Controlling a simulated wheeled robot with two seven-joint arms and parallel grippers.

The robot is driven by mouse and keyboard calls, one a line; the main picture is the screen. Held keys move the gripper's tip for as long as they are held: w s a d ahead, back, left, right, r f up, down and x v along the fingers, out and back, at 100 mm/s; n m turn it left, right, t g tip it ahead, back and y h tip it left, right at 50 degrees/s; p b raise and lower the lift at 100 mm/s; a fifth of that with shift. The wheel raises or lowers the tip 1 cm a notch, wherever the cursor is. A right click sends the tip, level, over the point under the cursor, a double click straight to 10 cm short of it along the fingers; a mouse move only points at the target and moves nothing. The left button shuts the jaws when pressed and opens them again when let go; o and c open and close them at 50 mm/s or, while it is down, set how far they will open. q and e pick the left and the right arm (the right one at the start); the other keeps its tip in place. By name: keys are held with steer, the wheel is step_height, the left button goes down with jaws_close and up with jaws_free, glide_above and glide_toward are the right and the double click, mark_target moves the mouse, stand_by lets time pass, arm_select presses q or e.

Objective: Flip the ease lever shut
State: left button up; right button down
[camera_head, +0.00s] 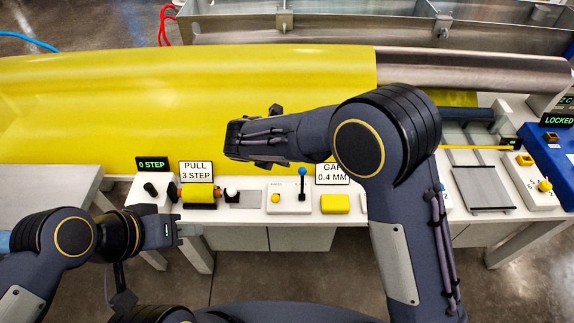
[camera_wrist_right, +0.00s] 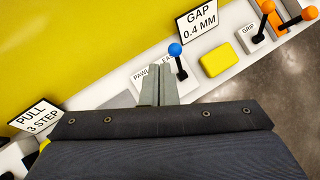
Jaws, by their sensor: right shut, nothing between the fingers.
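The ease lever, a black stick with a blue knob (camera_head: 302,173), stands roughly upright on a white panel marked PAWL and EASE. It also shows in the right wrist view (camera_wrist_right: 176,51). My right gripper (camera_wrist_right: 160,70) is shut and empty; in that view its fingertips appear just left of the lever, and I cannot tell whether they touch it. In the head view my right wrist hangs behind and above the panel, and its fingers are not clear. My left gripper (camera_head: 190,230) is at the lower left, in front of the bench; its finger gap is unclear.
A yellow block (camera_head: 335,204) sits right of the lever, below the GAP sign (camera_wrist_right: 198,22). A yellow knob (camera_head: 276,198) is on the lever's panel. The PULL sign (camera_head: 197,172) and a yellow roller (camera_head: 198,193) stand left. A large yellow sheet (camera_head: 120,100) lies behind.

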steer(key=shift+s+a+r, duration=0.1)
steer(key=shift+a+r, duration=0.1)
steer(key=shift+r, duration=0.35)
steer(key=shift+s+a+r, duration=0.1)
steer(key=shift+a+r, duration=0.1)
steer(key=shift+r, duration=0.3)
steer(key=s+d+r+m+g+y, duration=0.1)
steer(key=s+d+r+m, duration=0.3)
steer(key=d, duration=0.3)
steer(key=s+d+r+m+g+y, duration=0.1)
steer(key=s+d+r+m, duration=0.15)
steer(key=d+m, duration=0.5)
steer(key=s+d+r+m+g+y, duration=0.1)
steer(key=s+d+r+m, duration=0.3)
steer(key=d, duration=0.4)
steer(key=s+d+m+t+y, duration=0.1)
steer(key=s+d+m+y, duration=0.1)
steer(key=s+m, duration=0.6)
steer(key=s+d+f+m+t+y, duration=0.1)
steer(key=s+d+m+y, duration=0.1)
steer(key=s+m, duration=0.7)
steer(key=shift+s+d+f+m, duration=0.2)
steer(key=shift+s+m, duration=0.1)
steer(key=shift+m, duration=0.15)
